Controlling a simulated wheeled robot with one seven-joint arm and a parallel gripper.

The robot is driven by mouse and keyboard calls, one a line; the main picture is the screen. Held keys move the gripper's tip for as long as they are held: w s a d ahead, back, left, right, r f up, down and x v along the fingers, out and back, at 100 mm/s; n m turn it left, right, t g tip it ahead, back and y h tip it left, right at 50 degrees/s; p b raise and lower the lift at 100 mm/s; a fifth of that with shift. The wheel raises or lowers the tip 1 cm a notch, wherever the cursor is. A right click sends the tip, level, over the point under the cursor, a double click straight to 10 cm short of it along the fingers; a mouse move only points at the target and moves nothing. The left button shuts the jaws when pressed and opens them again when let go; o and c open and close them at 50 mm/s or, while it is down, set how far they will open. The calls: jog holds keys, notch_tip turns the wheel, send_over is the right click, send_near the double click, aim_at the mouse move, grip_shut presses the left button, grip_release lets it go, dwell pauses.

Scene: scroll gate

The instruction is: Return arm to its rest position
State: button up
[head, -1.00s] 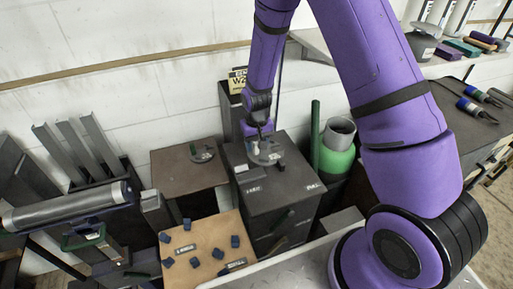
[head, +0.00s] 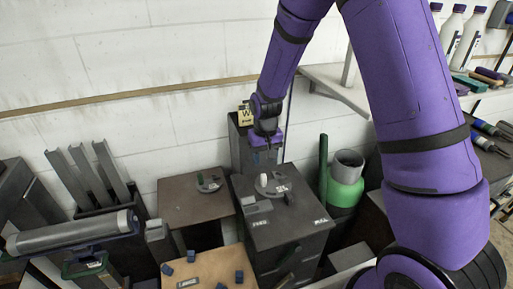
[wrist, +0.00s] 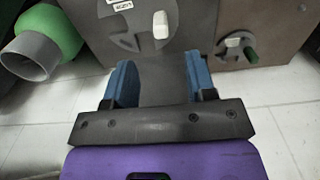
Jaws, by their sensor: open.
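My gripper (head: 266,150) hangs above the dark cabinet (head: 284,228), apart from its top. In the wrist view my gripper (wrist: 161,80) has its two blue fingers spread wide, with nothing between them. My purple arm reaches down from the upper right of the head view. A grey disc with an upright white peg (head: 263,180) lies on the cabinet top under my gripper. This peg also shows beyond the fingers in the wrist view (wrist: 160,25).
A brown stand (head: 190,208) left of the cabinet carries a disc with a green peg (head: 201,178). A green cylinder (head: 345,190) stands at the right. A grey roller (head: 72,235) and a low board with blue blocks (head: 210,271) are at left and front. White wall behind.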

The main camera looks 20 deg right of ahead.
jog(key=s+d+r+t, duration=0.15)
jog(key=s+r, duration=0.35)
jog(key=r, duration=0.6)
jog(key=s+d+r+t, duration=0.15)
jog(key=s+r, duration=0.35)
jog(key=r, duration=0.6)
jog(key=s+d+r+t, duration=0.1)
jog(key=s+r, duration=0.3)
jog(key=s, duration=0.5)
jog(key=s+d+r+t, duration=0.1)
jog(key=s+d+r, duration=0.2)
jog(key=s, duration=0.7)
notch_tip(320, 180, up, 2)
jog(key=shift+s+r, duration=0.15)
jog(key=shift+r, duration=0.05)
